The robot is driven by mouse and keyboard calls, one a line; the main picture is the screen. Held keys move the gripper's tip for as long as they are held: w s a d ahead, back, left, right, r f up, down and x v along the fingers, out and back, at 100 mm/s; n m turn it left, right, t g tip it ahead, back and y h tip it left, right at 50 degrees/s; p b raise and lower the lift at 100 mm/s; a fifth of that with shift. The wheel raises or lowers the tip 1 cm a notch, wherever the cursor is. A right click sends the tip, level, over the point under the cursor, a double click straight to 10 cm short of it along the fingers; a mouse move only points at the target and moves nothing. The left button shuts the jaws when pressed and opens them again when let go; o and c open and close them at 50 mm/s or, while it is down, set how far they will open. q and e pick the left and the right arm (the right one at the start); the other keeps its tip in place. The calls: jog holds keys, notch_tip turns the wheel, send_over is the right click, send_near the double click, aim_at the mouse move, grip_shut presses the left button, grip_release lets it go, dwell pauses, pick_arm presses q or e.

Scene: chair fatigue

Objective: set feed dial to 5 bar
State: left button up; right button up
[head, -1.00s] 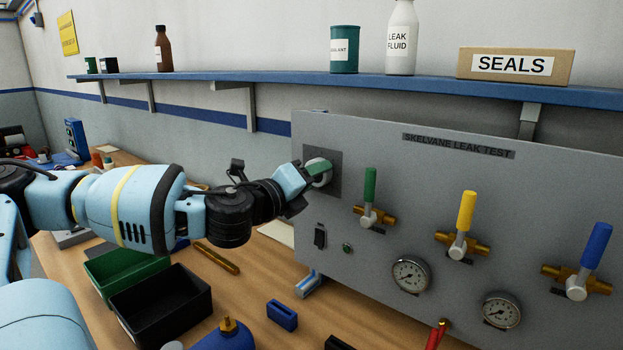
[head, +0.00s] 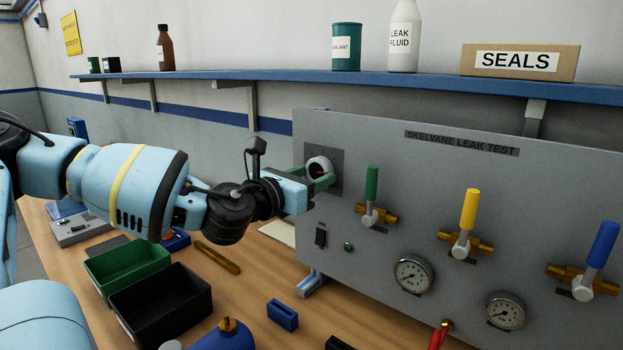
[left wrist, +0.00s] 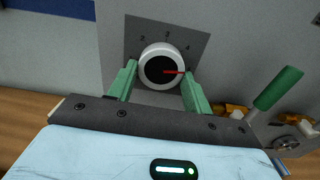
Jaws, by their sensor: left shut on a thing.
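The feed dial (head: 319,168) is a white-rimmed knob with a black face and a red pointer, on a dark grey plate at the left end of the panel. It also shows in the left wrist view (left wrist: 152,58), where its pointer points to the picture's right, clockwise of the small mark that looks like 4. Any mark at the pointer's tip is hidden or too small to read. My left gripper (head: 318,183) is shut on the dial, one green finger on each side, as the left wrist view (left wrist: 160,78) shows. My right gripper is not in view.
Green-, yellow- and blue-handled valves (head: 371,195) and gauges (head: 413,274) sit on the panel (head: 450,175) to the right. A switch (head: 321,235) is below the dial. Green (head: 125,262) and black bins (head: 165,305) stand on the bench. A shelf (head: 300,78) runs above.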

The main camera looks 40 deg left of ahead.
pick_arm(q)
jog(key=shift+r+m, duration=0.1)
jog(key=shift+m, duration=0.7)
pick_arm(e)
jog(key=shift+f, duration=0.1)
pick_arm(q)
jog(key=o, duration=1)
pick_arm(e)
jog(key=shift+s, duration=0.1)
pick_arm(q)
jog(key=shift+s, duration=0.1)
jog(key=s, duration=0.2)
jog(key=s+p, duration=0.1)
jog(key=s, duration=0.2)
jog(key=s+p, duration=0.1)
jog(key=s, duration=0.1)
jog(key=shift+s+d, duration=0.3)
jog(key=shift+d, duration=0.1)
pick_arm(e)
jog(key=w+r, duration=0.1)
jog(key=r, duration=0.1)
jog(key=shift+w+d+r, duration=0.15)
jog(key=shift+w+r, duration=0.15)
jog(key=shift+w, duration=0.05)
